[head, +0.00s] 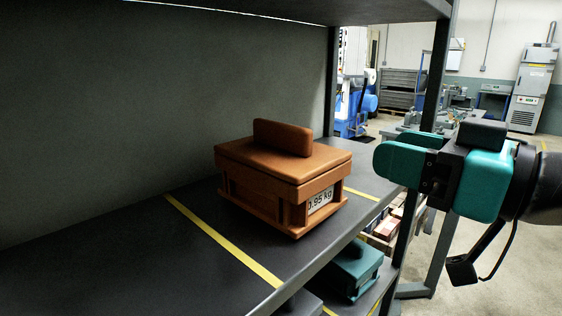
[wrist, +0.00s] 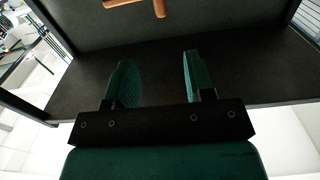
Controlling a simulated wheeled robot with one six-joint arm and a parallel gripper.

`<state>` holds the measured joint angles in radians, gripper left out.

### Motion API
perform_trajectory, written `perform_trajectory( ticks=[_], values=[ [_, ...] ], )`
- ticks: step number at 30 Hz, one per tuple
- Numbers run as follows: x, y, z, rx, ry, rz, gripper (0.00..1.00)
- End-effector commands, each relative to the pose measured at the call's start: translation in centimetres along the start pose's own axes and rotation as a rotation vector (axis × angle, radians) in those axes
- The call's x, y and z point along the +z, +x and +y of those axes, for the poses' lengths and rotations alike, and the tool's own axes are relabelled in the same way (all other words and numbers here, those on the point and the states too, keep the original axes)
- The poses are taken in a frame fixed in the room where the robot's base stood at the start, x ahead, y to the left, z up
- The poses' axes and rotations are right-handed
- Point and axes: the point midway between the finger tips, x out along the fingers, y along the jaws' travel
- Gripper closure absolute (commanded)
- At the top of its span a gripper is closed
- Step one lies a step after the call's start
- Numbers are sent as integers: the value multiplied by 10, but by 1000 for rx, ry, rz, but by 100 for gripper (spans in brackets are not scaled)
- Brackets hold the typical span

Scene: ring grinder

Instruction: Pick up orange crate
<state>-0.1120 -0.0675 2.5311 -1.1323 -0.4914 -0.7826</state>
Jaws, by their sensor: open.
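The orange crate (head: 255,172) stands upright on the dark shelf in the head view, with a raised bar handle (head: 283,137) on its lid and a "0.95 kg" label on its side. In the wrist view only an orange part (wrist: 150,7) shows at the top edge; the rest is out of frame. My gripper (head: 385,160) is to the right of the crate in the head view, apart from it, outside the shelf's front edge. In the wrist view its two teal fingers (wrist: 158,72) are spread with nothing between them.
The shelf (head: 130,255) is bare left of the crate, with yellow lines (head: 222,240) on either side of it. A shelf post (head: 436,75) rises behind my gripper. A teal crate (head: 352,270) sits on the lower shelf. The upper shelf (head: 300,8) hangs above.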

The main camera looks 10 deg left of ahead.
Motion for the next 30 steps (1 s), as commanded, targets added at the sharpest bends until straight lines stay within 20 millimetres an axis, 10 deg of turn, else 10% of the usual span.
perform_trajectory(
  ticks=[12, 30],
  values=[
    [-4, 87, -2, -6, 1, -7, 51],
    [-4, 146, -3, -5, 1, -5, 51]
  ],
)
